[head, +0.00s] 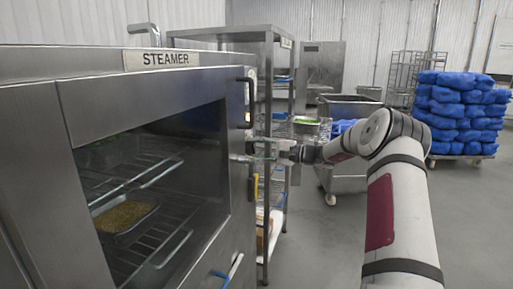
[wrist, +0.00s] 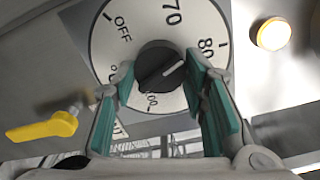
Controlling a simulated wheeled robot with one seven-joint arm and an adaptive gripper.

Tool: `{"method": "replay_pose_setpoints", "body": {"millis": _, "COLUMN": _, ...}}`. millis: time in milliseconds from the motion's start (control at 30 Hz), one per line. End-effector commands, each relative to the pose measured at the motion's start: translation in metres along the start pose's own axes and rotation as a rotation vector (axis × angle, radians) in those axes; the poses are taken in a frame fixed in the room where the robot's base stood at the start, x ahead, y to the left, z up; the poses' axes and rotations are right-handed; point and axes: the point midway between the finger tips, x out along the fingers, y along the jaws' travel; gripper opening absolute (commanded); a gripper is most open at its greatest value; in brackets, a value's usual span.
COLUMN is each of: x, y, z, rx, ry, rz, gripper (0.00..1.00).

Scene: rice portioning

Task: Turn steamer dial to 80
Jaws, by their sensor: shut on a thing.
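The steamer (head: 85,62) stands at the left in the head view, its control panel seen nearly edge-on. In the wrist view, the black dial knob (wrist: 156,66) sits on a round white dial face (wrist: 135,22) marked OFF, 70, 80 and 100. The white line on the knob points to the upper right, roughly toward 80; I cannot tell if it lines up exactly. My gripper (wrist: 160,78) has its green-padded fingers on both sides of the knob, shut on it. In the head view my gripper (head: 268,157) reaches the panel, and the knob is hard to make out.
A lit round lamp (wrist: 273,35) is right of the dial, and a yellow lever (wrist: 42,126) is at lower left. Behind the arm are a wire-shelf rack (head: 270,100), a metal bin (head: 345,108) and stacked blue bags (head: 455,110). A tray of grain (head: 125,217) sits inside the steamer.

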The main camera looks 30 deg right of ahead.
Motion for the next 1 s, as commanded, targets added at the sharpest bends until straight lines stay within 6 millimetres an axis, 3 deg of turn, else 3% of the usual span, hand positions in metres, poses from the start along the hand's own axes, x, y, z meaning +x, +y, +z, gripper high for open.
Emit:
{"method": "replay_pose_setpoints", "body": {"millis": 500, "x": -0.0006, "y": 0.0015, "z": -0.0005, "rx": 0.35, "ry": 0.002, "rz": 0.0, "gripper": 0.12}}
{"method": "replay_pose_setpoints", "body": {"millis": 1000, "x": -0.0006, "y": 0.0022, "z": -0.0008, "rx": 0.42, "ry": 0.003, "rz": 0.0, "gripper": 0.12}}
